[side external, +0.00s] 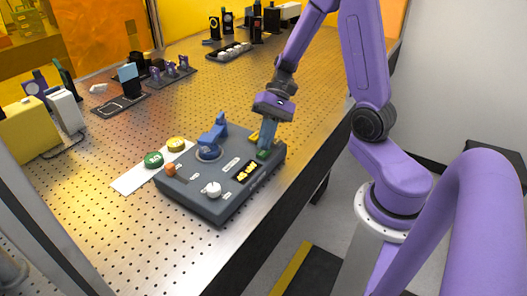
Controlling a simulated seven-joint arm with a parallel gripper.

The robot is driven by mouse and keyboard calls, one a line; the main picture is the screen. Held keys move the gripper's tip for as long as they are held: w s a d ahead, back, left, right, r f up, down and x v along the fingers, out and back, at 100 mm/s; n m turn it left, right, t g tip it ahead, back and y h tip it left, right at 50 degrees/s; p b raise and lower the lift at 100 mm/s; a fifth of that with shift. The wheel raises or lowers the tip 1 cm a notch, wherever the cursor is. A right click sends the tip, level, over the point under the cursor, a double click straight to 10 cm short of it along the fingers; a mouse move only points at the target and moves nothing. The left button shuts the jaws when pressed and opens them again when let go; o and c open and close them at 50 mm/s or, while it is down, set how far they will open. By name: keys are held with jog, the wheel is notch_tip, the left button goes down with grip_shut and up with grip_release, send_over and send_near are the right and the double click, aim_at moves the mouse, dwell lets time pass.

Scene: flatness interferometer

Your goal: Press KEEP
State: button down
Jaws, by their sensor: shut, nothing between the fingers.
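A dark grey control box (228,196) sits on the perforated metal table, tilted slightly in the picture. Its top carries a green button (263,155) and, behind it, a yellow part (254,137), partly hidden by my gripper. No label is readable, so I cannot tell which control is KEEP. My gripper (265,149) points down over the box's right end, its fingers shut and empty. The fingertips are right at the green button; I cannot tell whether they touch it.
The box also carries an orange knob (170,169), a white knob (213,189), a lit display (246,171) and a blue raised fixture (214,135). A white strip (130,181) with green and yellow discs lies left. Optics stand farther back. The table's front edge is close.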

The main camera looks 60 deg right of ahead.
jog(key=shift+f, duration=0.45)
dwell(0.5)
jog(key=shift+r, duration=0.9)
jog(key=shift+r, duration=2.5)
